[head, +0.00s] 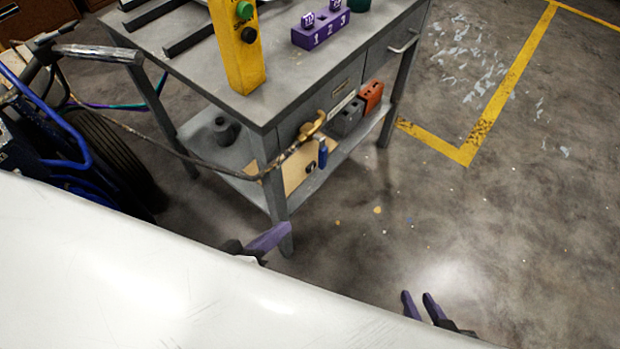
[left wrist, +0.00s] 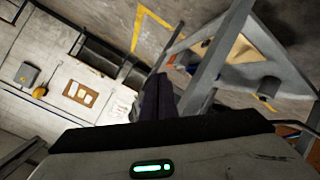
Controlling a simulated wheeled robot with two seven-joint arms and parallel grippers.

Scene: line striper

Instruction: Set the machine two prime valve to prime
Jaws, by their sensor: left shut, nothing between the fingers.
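A line striper machine with a blue frame (head: 62,118) and a black tyre (head: 105,150) stands at the left edge of the head view. Its number does not show, and I cannot make out a prime valve on it. My left gripper (head: 272,238) is shut and empty, low in front of the workbench leg and to the right of the machine. Its purple fingers (left wrist: 157,96) also show together in the left wrist view. My right gripper (head: 417,304) is open and empty above the floor at the lower right. A white surface hides the lower left of the head view.
A grey workbench (head: 185,75) holds a yellow post (head: 235,60) with a green button and a purple numbered block (head: 320,30). The floor to the right (head: 480,220) is clear.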

